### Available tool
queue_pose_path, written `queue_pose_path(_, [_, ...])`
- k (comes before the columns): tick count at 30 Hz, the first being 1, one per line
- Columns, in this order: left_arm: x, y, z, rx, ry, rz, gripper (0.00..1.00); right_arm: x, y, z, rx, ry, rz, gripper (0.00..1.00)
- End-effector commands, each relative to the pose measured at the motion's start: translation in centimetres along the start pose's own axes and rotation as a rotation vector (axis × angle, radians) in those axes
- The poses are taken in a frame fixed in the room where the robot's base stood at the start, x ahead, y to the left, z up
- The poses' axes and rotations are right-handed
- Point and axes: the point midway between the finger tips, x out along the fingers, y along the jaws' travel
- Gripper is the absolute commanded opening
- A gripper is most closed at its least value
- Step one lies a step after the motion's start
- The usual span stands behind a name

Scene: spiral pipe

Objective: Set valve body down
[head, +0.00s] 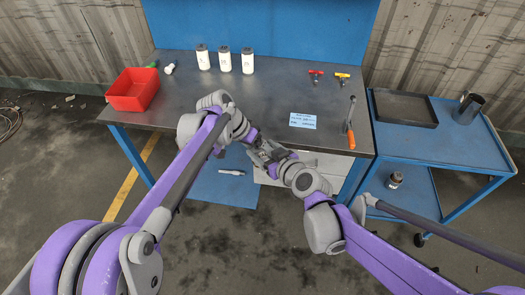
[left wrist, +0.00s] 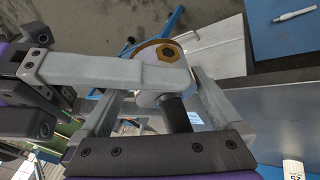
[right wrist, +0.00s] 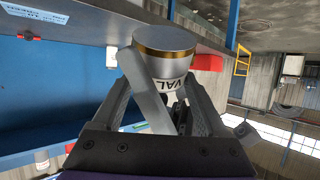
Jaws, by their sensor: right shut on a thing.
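The valve body is a pale cylinder with a gold ring. In the left wrist view the valve body (left wrist: 145,88) shows a brass hex nut at its end and a dark stem. In the right wrist view the valve body (right wrist: 165,65) is between the fingers of my right gripper (right wrist: 165,90), which is shut on it. My left gripper (left wrist: 160,85) has its fingers apart on either side of the valve body, with a narrow gap at the right finger. In the head view both grippers meet above the workbench's front edge and mostly hide the valve body.
The workbench (head: 210,85) carries a red bin (head: 133,90) at left, white bottles (head: 225,60) at the back, a blue-white label card (head: 303,121) and an orange-handled tool (head: 350,130) at right. A blue cart (head: 430,145) stands to the right. The bench middle is clear.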

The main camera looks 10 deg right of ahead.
Motion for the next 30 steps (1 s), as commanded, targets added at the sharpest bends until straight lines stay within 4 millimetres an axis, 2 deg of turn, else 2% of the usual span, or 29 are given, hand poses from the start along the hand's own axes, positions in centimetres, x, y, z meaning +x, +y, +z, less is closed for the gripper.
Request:
queue_pose_path(1, [-0.03,0.01,-0.01,0.000,0.000,0.000,0.89,0.00,0.02,-0.05,0.001,0.001,0.001,0.00])
queue_pose_path(2, [-0.03,0.01,-0.01,0.000,0.000,0.000,0.84,0.00,0.02,-0.05,0.001,0.001,0.001,0.00])
queue_pose_path(15, [-0.04,0.28,-0.01,0.002,-0.001,0.005,0.05,0.06,0.01,-0.06,0.000,0.000,0.000,0.00])
queue_pose_path(16, [-0.04,0.30,-0.01,0.002,-0.002,0.006,0.00,0.07,0.01,-0.06,0.000,0.000,0.000,0.00])
queue_pose_path(17, [-0.04,0.32,-0.01,0.002,-0.002,0.006,0.00,0.07,0.00,-0.06,0.000,0.000,0.000,0.00])
queue_pose_path(18, [-0.09,0.38,-0.03,0.002,-0.001,0.007,0.00,0.08,0.00,-0.06,-0.001,0.000,-0.001,0.81])
queue_pose_path(21, [-0.09,0.30,-0.03,0.002,-0.001,0.005,0.00,0.06,0.00,-0.05,-0.001,0.000,-0.001,0.99])
queue_pose_path(30, [-0.08,0.12,-0.03,0.001,0.000,0.002,0.00,-0.17,0.01,-0.03,0.000,0.000,0.000,1.00])
